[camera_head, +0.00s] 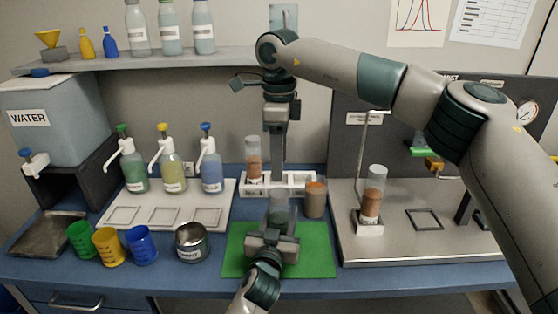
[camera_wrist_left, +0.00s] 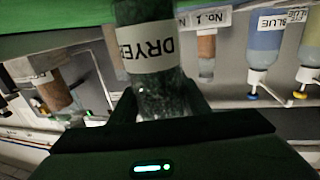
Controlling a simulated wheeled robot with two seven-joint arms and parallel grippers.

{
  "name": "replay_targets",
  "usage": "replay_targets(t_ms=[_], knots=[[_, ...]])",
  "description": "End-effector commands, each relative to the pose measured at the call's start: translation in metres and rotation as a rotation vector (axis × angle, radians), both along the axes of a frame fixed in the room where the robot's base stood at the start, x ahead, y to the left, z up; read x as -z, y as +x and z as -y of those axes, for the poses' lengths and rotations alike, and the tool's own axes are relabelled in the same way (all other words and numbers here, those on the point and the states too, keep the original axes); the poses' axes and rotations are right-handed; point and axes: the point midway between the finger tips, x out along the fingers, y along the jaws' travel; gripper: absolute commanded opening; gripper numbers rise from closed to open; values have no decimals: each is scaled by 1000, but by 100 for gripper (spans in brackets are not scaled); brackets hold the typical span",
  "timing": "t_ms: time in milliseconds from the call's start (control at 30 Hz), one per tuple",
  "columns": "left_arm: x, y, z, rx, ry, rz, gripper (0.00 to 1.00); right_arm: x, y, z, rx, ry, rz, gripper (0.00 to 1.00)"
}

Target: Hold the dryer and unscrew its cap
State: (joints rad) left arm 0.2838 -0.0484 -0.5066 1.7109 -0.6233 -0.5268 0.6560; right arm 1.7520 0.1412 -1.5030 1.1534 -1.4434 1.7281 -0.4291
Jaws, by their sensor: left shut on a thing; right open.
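The dryer (camera_head: 279,205) stands upright over the green mat in the head view, a greyish see-through cylinder. In the left wrist view the dryer (camera_wrist_left: 150,55) is dark green with an upside-down white "DRYER" label. My left gripper (camera_head: 272,238) is shut on it from the front; its dark fingers (camera_wrist_left: 160,108) sit on either side of the body. My right gripper (camera_head: 278,150) points straight down above the dryer, open and apart from it. Its fingertips are hard to make out. I cannot make out the cap clearly in either view.
The green mat (camera_head: 313,258) lies under my left gripper. A brown-filled cup (camera_head: 316,199) stands close right of the dryer. Behind is a white rack (camera_head: 305,180) with a tube (camera_head: 253,158). A metal pot (camera_head: 191,243) and coloured cups stand left; a metal stand base (camera_head: 400,245) is right.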

Motion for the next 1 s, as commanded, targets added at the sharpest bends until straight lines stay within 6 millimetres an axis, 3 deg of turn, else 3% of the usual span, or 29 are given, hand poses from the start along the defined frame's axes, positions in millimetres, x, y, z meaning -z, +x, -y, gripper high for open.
replay_targets(t_ms=[1000], knots=[[1, 0, 0, 0, 0, -2, 0, 0, 0, 0, 1553, 0, 1, 51]])
